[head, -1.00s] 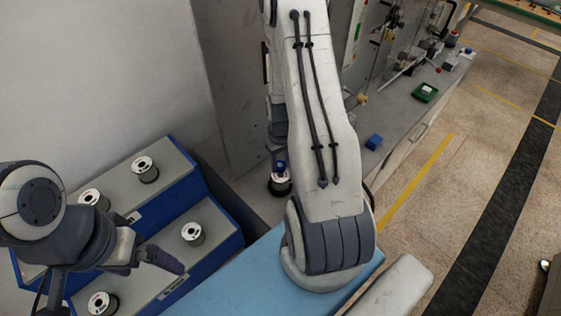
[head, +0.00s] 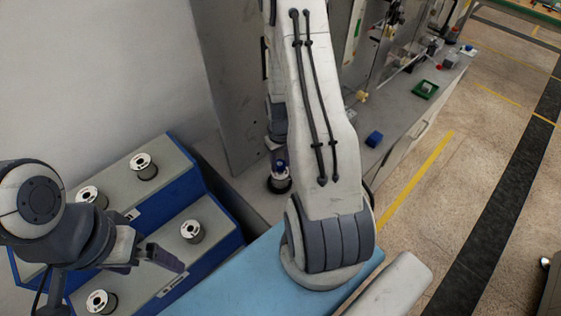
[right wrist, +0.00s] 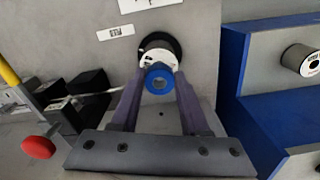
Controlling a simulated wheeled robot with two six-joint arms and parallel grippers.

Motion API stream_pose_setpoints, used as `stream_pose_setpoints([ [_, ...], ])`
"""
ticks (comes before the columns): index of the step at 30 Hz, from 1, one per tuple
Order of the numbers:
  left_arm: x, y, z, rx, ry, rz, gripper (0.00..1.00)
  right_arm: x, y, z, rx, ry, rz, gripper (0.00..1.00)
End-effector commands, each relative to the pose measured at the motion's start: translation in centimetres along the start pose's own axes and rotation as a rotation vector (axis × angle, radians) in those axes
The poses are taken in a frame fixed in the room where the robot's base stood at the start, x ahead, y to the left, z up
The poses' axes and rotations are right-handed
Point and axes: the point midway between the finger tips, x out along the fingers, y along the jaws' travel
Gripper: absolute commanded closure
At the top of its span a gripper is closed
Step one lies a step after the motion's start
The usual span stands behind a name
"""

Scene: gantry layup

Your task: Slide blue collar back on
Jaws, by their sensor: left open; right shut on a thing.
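The blue collar (right wrist: 159,79) is a ring with a pale centre, held between the fingertips of my right gripper (right wrist: 158,88) in the right wrist view. A spool with a white face and black rim (right wrist: 160,46) lies directly behind the collar; whether they touch I cannot tell. In the head view the collar (head: 279,166) shows small and dark blue just above the spool (head: 279,185), and my right arm hides most of the gripper. My left gripper (head: 163,258) is open and empty over the blue-and-grey stepped rack (head: 186,270).
Several spools stand on the stepped rack, one at its top (head: 144,166). A blue block (head: 374,139) and a green tray (head: 425,90) lie on the grey bench to the right. A red knob (right wrist: 38,147) and black blocks (right wrist: 92,90) are left of the right gripper.

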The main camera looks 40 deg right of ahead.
Motion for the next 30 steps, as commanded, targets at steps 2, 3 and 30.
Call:
stream_pose_setpoints([
  [2, 0.00, 0.00, 0.00, 0.000, 0.000, 0.000, 0.00, -0.01, 0.00, -0.02, 0.000, 0.000, 0.000, 1.00],
  [3, 0.00, 0.00, 0.00, 0.000, 0.000, 0.000, 0.00, -0.01, 0.00, -0.02, 0.000, 0.000, 0.000, 1.00],
  [30, 0.79, -0.06, 0.04, 0.000, 0.000, 0.000, 0.00, 0.96, 0.00, -0.02, 0.000, 0.000, 0.000, 1.00],
])
